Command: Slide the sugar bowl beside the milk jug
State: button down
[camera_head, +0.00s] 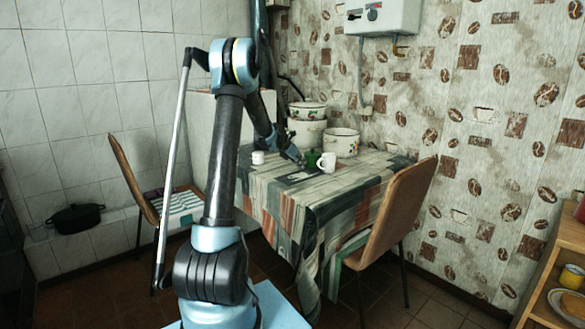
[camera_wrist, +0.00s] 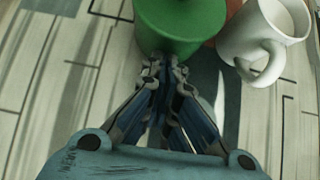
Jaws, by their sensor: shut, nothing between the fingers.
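A green round vessel (camera_head: 312,158), which I take for the sugar bowl, stands on the table beside a white handled vessel (camera_head: 327,163), which I take for the milk jug. In the wrist view the green vessel (camera_wrist: 180,22) is at the top centre, cut off by the frame edge. The white vessel (camera_wrist: 255,32) is close to its right, its handle toward my gripper. My gripper (camera_wrist: 164,66) is shut and empty, its fingertips at the near side of the green vessel. I cannot tell whether they touch it.
The table (camera_head: 335,188) has a striped cloth with free room at its front. A small white cup (camera_head: 258,158) stands at left. Enamel pots (camera_head: 342,142) stand at the back, some stacked (camera_head: 308,130). Chairs stand at the left (camera_head: 133,178) and right (camera_head: 398,215).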

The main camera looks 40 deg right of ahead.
jog(key=shift+a, duration=0.1)
dwell(0.3)
jog(key=shift+a, duration=0.35)
jog(key=a, duration=0.4)
jog(key=shift+s+r, duration=0.1)
jog(key=shift+r, duration=0.2)
jog(key=v, duration=0.9)
jog(key=shift+d, duration=0.1)
